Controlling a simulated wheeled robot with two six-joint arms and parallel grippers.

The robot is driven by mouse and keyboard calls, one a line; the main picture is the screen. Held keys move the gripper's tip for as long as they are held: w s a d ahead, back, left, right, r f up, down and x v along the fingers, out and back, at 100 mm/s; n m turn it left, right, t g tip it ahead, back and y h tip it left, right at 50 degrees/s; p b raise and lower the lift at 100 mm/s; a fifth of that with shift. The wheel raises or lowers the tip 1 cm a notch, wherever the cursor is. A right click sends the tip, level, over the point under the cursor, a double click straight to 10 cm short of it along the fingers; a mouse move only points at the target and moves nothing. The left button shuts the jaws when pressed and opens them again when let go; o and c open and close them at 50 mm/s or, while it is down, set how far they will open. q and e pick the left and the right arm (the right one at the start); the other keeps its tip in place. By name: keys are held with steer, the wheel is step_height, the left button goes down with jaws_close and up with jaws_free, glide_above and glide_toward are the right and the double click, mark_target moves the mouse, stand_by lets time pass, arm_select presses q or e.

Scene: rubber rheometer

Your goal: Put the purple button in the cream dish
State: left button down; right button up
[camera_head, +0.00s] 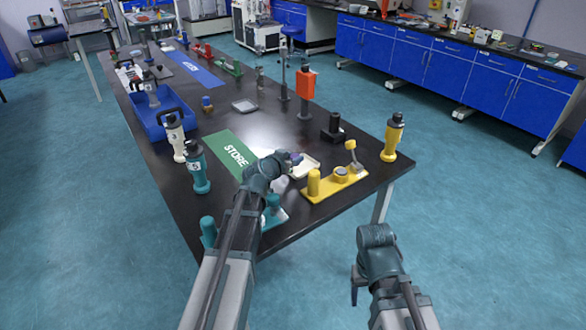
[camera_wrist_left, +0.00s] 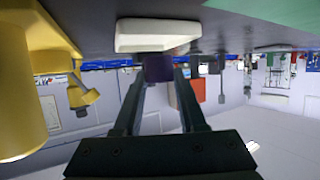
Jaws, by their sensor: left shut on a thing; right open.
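The purple button (camera_head: 296,157) is held between the fingertips of my left gripper (camera_head: 288,160), which is shut on it. The button also shows as a dark purple block in the left wrist view (camera_wrist_left: 158,68), where the picture is upside down. The cream dish (camera_head: 307,169) lies on the black table, right at the left gripper's tip. In the left wrist view the dish (camera_wrist_left: 157,36) appears just past the button, which partly overlaps its edge. I cannot tell the exact gap between them. My right gripper (camera_head: 356,288) is open and empty, off the table's front right side.
A yellow fixture (camera_head: 335,185) stands close right of the dish. A teal fixture (camera_head: 272,212) is by the left forearm. A green STORE mat (camera_head: 228,153) lies left of the dish. A yellow bottle (camera_head: 392,138), black block (camera_head: 333,128) and orange-topped stand (camera_head: 305,85) are behind.

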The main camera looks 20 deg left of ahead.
arm_select(q)
steer(key=shift+f+b, duration=0.85)
steer(key=shift+f, duration=0.4)
steer(key=shift+f, duration=0.2)
steer(key=shift+s+f+b, duration=0.1)
steer(key=shift+f+b, duration=0.05)
steer(key=shift+b, duration=0.3)
